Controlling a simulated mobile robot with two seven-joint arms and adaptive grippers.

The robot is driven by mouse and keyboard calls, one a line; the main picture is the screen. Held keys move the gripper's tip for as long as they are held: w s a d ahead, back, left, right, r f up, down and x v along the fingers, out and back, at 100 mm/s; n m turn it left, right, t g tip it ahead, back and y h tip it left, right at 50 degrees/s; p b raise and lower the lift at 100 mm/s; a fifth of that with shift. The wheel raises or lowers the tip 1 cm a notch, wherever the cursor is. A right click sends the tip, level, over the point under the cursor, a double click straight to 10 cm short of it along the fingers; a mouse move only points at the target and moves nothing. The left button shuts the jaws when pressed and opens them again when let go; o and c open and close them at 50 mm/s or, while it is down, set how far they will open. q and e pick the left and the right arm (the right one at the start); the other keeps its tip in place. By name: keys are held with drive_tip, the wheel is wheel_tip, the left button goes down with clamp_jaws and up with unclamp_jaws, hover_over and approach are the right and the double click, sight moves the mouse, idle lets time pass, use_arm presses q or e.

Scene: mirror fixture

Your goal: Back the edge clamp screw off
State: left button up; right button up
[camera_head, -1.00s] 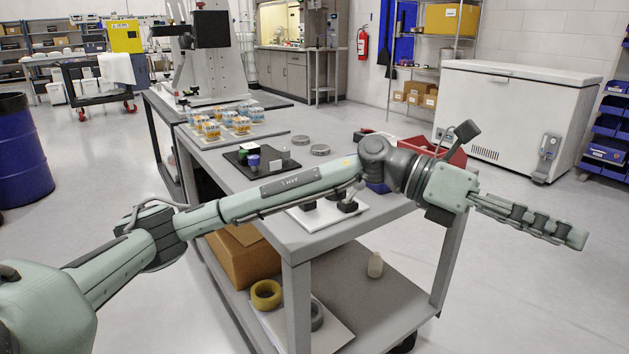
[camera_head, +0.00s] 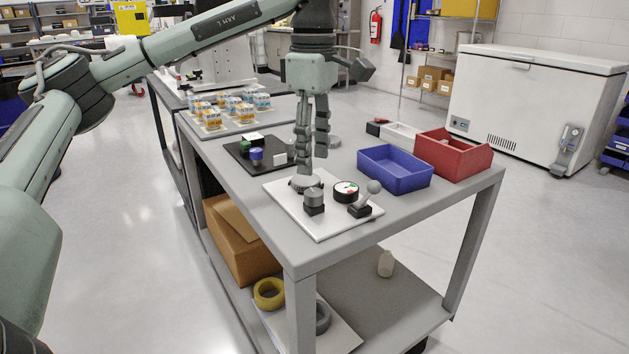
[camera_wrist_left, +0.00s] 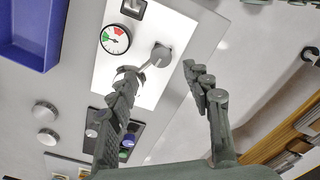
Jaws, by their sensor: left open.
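I cannot pick out the edge clamp screw for certain. In the left wrist view the open fingers (camera_wrist_left: 160,78) straddle the view, with the knob (camera_wrist_left: 161,54) beyond and the gauge (camera_wrist_left: 115,39) upper left. My right gripper is not seen.
A blue bin (camera_head: 395,170) and a red bin (camera_head: 453,156) stand right of the board. A black tray (camera_head: 240,160) with small coloured parts lies behind left. Several small jars (camera_head: 235,106) stand farther back. An upright grey fixture is largely hidden by my left arm.

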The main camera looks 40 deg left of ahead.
sight(314, 192)
use_arm(q)
wheel_tip(314, 192, down, 7)
drive_tip(key=shift+s+r, duration=0.1)
drive_tip(key=shift+r, duration=0.1)
drive_tip(key=shift+d, duration=0.1)
clamp_jaws()
idle(0.4)
